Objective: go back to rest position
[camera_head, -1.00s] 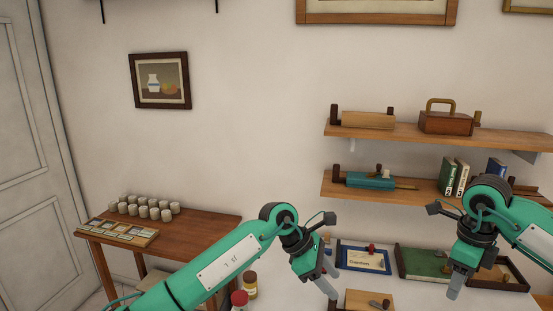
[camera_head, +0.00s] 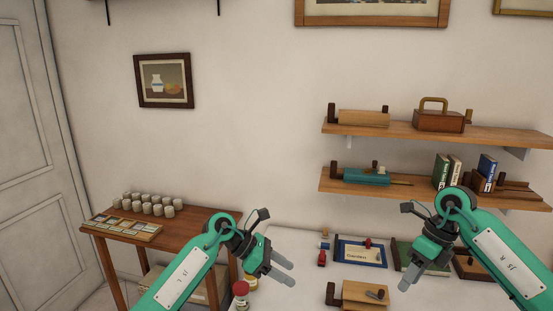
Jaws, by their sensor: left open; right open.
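My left gripper (camera_head: 281,270) hangs over the left part of the white table, its fingers pointing down to the right. It is open and empty. My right gripper (camera_head: 408,282) hangs over the right part of the table, its fingers pointing down to the left. It is open and empty, and part of the green tray (camera_head: 402,254) is hidden behind it. Neither gripper visibly touches anything.
The white table (camera_head: 300,288) carries a blue-rimmed tray (camera_head: 345,259), a wooden block (camera_head: 350,297), a small red object (camera_head: 322,257) and a red-lidded jar (camera_head: 241,289). Wooden shelves (camera_head: 400,186) hang behind. A side table (camera_head: 193,229) with several cups stands left.

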